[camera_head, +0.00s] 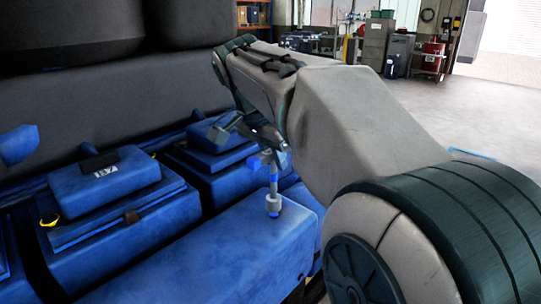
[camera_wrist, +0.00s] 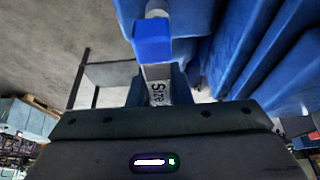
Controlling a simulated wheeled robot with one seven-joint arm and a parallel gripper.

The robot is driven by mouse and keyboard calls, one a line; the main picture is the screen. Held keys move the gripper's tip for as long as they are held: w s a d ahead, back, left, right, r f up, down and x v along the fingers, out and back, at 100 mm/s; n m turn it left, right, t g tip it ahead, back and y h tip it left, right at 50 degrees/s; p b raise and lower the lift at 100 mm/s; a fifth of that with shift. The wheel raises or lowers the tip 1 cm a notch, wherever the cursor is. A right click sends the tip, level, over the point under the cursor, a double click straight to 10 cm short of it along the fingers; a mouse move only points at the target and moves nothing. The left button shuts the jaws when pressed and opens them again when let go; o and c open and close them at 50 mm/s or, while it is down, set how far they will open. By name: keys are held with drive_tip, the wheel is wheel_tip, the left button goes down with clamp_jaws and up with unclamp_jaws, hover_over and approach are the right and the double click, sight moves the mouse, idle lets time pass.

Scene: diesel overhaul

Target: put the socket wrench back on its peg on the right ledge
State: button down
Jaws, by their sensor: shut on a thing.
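The socket wrench (camera_head: 273,180) points downward below my gripper (camera_head: 262,143), with a blue part near the jaws and a grey socket end at the bottom. My gripper (camera_wrist: 157,88) is shut on its grey handle, which shows lettering in the wrist view, with the blue part (camera_wrist: 153,40) just beyond the fingers. The right ledge (camera_head: 225,250) is the long blue block under the wrench. The socket end appears at or just above its top; I cannot tell whether they touch. I cannot make out the peg apart from the wrench.
Blue engine covers (camera_head: 105,185) with raised boxes stand to the left of the ledge. Dark large cylinders (camera_head: 65,30) run across the upper left. Open floor (camera_head: 470,110) lies to the right, with shelves and a red machine (camera_head: 432,55) far back.

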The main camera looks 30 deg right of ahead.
drive_tip(key=shift+f+b, duration=1)
drive_tip(key=shift+f, duration=0.15)
drive_tip(key=c, duration=0.7)
unclamp_jaws()
drive_tip(key=shift+r, duration=0.15)
wheel_tip(320, 180, up, 9)
drive_tip(key=p, duration=0.7)
